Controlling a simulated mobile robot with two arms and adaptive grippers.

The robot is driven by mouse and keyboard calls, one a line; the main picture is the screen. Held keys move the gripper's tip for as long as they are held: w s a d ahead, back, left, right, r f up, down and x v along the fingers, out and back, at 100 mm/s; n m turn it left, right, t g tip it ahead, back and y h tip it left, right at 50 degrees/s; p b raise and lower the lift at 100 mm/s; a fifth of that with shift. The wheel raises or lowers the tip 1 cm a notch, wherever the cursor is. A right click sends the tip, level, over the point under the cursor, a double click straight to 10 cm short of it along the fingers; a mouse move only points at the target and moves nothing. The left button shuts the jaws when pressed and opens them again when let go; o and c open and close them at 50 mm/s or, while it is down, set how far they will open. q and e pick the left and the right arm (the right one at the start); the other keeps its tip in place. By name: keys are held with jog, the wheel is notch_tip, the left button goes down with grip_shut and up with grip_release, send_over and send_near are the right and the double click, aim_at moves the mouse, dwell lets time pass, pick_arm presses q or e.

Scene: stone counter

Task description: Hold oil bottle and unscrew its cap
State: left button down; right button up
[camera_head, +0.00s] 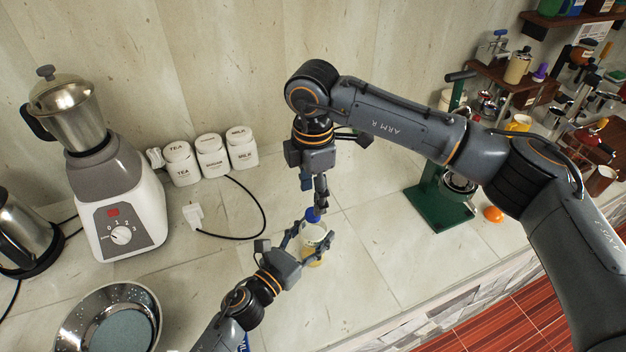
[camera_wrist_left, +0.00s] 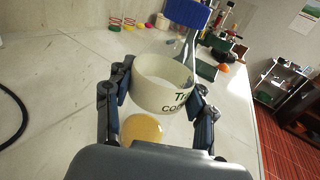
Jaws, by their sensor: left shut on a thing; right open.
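The oil bottle (camera_head: 312,236) stands upright on the stone counter, with a pale label and yellow oil low in it. Its blue cap (camera_head: 312,214) is on top. My left gripper (camera_head: 303,241) is shut around the bottle's body from the lower left. In the left wrist view, its fingers (camera_wrist_left: 160,95) press the two sides of the white label band (camera_wrist_left: 155,82), with the yellow oil (camera_wrist_left: 142,130) below and the blue cap (camera_wrist_left: 187,14) above. My right gripper (camera_head: 319,196) is open and points down just above the cap; whether it touches the cap is unclear.
A blender (camera_head: 118,210), white canisters (camera_head: 212,157) and a black cord stand left of the bottle. A metal bowl (camera_head: 75,325) is at the lower left. A green stand (camera_head: 437,208) and an orange object (camera_head: 493,214) are at the right. Counter around the bottle is mostly clear.

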aim_at(313, 215)
jog(key=shift+f, duration=2.5)
grip_shut()
